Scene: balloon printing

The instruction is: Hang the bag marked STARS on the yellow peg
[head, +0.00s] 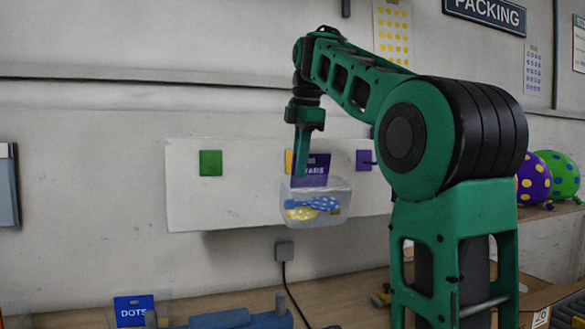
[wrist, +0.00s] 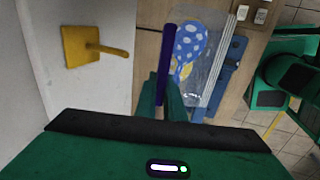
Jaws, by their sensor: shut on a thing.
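My gripper (head: 303,177) is shut on the purple-blue header card (head: 318,168) of the STARS bag, of which the letters "ARS" show. The clear bag (head: 335,213) hangs below, holding a blue spotted and a yellow balloon, in front of the white board. In the wrist view, my gripper (wrist: 165,95) grips the card (wrist: 166,60) seen edge-on, with the clear bag (wrist: 208,50) to its right. The yellow peg (wrist: 92,47) sticks out from its square plate, left of the card and apart from it. In the head view the yellow plate (head: 289,160) is mostly hidden behind gripper and card.
The white board (head: 235,205) also bears a green plate (head: 210,163) on the left and a purple peg (head: 366,160) on the right. A bag marked DOTS (head: 134,311) stands low on the wooden bench. Spotted balloons (head: 533,180) sit on a shelf at right.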

